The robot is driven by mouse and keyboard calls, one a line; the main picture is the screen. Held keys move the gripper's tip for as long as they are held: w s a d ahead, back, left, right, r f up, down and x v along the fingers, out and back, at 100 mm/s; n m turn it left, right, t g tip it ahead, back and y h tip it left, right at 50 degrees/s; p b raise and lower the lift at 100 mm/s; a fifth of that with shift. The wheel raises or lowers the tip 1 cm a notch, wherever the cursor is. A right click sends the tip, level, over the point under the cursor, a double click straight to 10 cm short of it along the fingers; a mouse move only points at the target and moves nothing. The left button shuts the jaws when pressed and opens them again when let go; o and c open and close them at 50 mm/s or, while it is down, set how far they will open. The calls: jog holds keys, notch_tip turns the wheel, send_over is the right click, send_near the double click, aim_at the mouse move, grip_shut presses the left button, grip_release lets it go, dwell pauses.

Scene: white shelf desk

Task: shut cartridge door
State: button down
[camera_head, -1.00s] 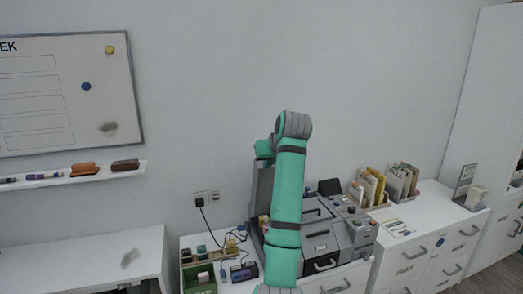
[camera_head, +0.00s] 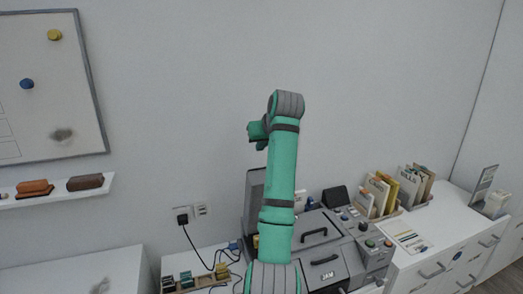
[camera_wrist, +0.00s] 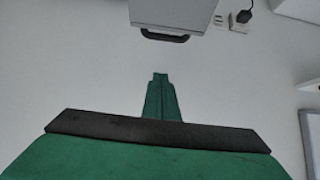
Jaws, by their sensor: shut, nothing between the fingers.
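A grey machine (camera_head: 345,262) with black handles and a "JAM" label stands on the white desk, partly hidden by my arm. A grey panel (camera_head: 252,200) stands upright at its left side, like a raised door; my arm covers part of it. In the wrist view a grey panel with a dark handle (camera_wrist: 168,37) shows at the top edge, apart from my fingers; it looks like the same door. My gripper (camera_wrist: 160,76) is shut and empty, with its green fingers together. In the head view my green hand (camera_head: 258,133) is above the panel, near the wall.
File holders (camera_head: 405,188) and a paper sheet (camera_head: 405,236) are right of the machine. A rack of small cartridges (camera_head: 190,282) and cables are left of it. A wall socket (camera_head: 190,215) with a plug is behind. The wall space above is clear.

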aim_at(256, 178)
jog(key=shift+w+a+f, duration=0.2)
jog(key=shift+w+f, duration=0.25)
jog(key=shift+f, duration=0.85)
jog(key=shift+w+a+f, duration=0.15)
jog(key=shift+w+f, duration=0.3)
jog(key=shift+f, duration=0.8)
jog(key=shift+w+a+f, duration=0.2)
jog(key=shift+w+f, duration=0.25)
jog(key=shift+f, duration=0.85)
jog(key=shift+s+d, duration=0.15)
jog(key=shift+s+f, duration=0.1)
